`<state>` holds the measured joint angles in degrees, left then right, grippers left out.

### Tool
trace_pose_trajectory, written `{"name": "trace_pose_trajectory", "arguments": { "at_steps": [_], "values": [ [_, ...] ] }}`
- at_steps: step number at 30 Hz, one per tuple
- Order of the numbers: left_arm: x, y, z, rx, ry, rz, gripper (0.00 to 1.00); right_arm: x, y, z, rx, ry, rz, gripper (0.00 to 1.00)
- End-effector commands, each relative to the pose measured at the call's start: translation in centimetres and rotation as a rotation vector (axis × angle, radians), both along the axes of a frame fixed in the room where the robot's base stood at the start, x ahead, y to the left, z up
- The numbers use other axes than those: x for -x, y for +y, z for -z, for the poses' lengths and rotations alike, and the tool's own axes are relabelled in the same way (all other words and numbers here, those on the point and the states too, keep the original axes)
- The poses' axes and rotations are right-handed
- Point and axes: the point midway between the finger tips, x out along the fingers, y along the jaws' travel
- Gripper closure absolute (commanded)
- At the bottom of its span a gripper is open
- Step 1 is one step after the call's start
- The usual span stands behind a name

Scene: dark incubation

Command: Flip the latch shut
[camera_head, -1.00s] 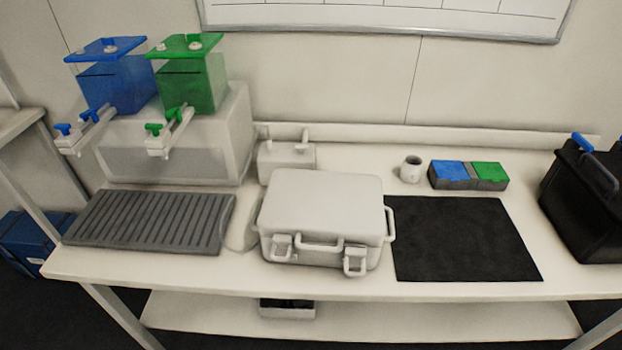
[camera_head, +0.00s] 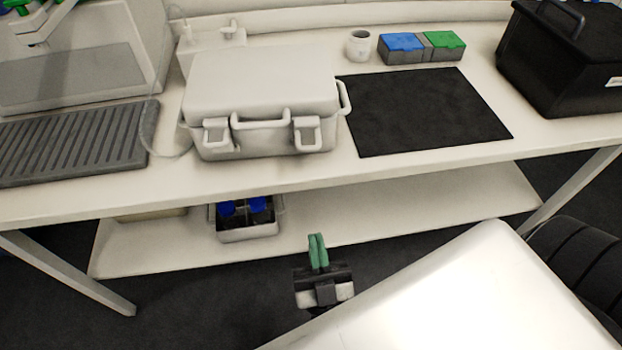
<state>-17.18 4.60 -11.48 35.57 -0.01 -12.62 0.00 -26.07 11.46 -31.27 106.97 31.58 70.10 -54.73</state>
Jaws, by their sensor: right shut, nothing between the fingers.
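A white case (camera_head: 260,82) with a closed lid stands on the white table. Its front has a handle (camera_head: 262,123) in the middle, a left latch (camera_head: 216,132) and a right latch (camera_head: 307,132). The left latch looks flat against the case front. The right latch hangs a little lower; I cannot tell how firmly either is fastened. My right gripper (camera_head: 318,250) is shut and empty, with green fingers pointing up. It is in front of the table, below the right latch in the picture and apart from the case. My left gripper is not in view.
A black mat (camera_head: 424,108) lies right of the case. A grey ribbed tray (camera_head: 75,143) lies left. A cup (camera_head: 359,46), a blue and green box (camera_head: 421,48) and a black bin (camera_head: 565,60) stand behind or right. A lower shelf (camera_head: 400,205) holds a small crate (camera_head: 247,233).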

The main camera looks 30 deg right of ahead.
Motion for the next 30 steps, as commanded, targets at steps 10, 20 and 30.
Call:
{"name": "trace_pose_trajectory", "arguments": {
  "at_steps": [10,20,30],
  "values": [
    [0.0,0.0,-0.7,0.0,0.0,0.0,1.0,-1.6,-1.3,-3.5,-0.026,-0.042,0.036,1.0],
    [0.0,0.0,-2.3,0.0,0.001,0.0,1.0,-6.3,-2.8,-8.4,-0.024,-0.041,0.033,1.0],
    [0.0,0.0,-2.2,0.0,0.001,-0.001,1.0,-9.8,-4.0,-7.9,-0.024,-0.037,0.033,1.0]
  ]
}}
